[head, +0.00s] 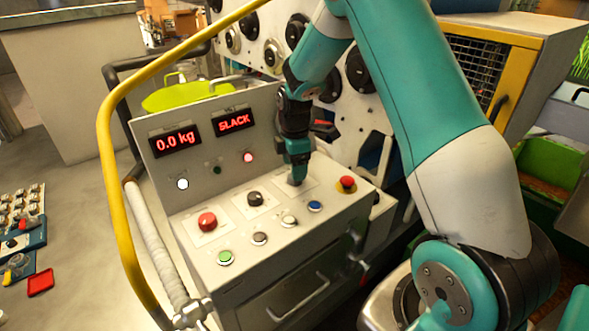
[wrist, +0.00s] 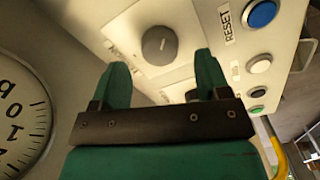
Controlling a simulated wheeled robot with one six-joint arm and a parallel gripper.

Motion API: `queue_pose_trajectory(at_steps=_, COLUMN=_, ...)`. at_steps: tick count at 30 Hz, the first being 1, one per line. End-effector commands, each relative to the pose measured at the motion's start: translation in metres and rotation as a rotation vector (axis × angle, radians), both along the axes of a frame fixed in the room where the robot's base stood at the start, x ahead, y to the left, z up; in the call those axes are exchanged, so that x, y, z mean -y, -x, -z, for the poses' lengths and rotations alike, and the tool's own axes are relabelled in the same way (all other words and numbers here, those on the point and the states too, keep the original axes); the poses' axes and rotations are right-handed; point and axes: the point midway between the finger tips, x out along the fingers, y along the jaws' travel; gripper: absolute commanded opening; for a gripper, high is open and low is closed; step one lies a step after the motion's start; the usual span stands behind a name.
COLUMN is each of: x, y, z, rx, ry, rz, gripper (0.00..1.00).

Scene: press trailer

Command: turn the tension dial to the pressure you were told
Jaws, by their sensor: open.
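A round grey dial (wrist: 160,45) sits on a pale square plate in the wrist view, with a label beside it that I cannot read. My gripper (wrist: 162,60) is open, with one green finger on either side of the dial's near edge. I cannot tell whether the fingers touch it. In the head view my gripper (head: 296,176) points down at the right rear of the sloping console (head: 270,232) and hides most of the dial. The left display (head: 176,142) reads 0.0 kg and the right display (head: 233,121) reads SLACK.
A black knob (head: 255,198) and a red mushroom button (head: 207,221) stand left of my gripper. A red button on yellow (head: 347,184) stands to the right. Green, dark, white and blue buttons line the front. A yellow rail (head: 104,150) curves past the console's left side.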

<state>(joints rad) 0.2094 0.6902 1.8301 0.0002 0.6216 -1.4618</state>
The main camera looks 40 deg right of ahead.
Motion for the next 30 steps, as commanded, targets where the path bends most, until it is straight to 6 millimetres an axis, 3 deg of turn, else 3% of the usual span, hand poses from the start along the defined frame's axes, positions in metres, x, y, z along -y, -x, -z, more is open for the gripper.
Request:
queue_pose_trajectory(at_steps=6, x=0.0, y=0.0, z=0.025, rx=-0.002, ry=-0.001, rz=0.0, gripper=0.69)
queue_pose_trajectory(at_steps=17, x=0.0, y=0.0, z=0.032, rx=0.001, ry=0.0, rz=0.0, gripper=0.69)
queue_pose_trajectory(at_steps=24, x=0.0, y=0.0, z=0.031, rx=0.0, ry=0.0, rz=0.0, gripper=0.2)
queue_pose_trajectory(at_steps=30, x=0.0, y=0.0, z=0.031, rx=0.0, ry=0.0, rz=0.008, gripper=0.2)
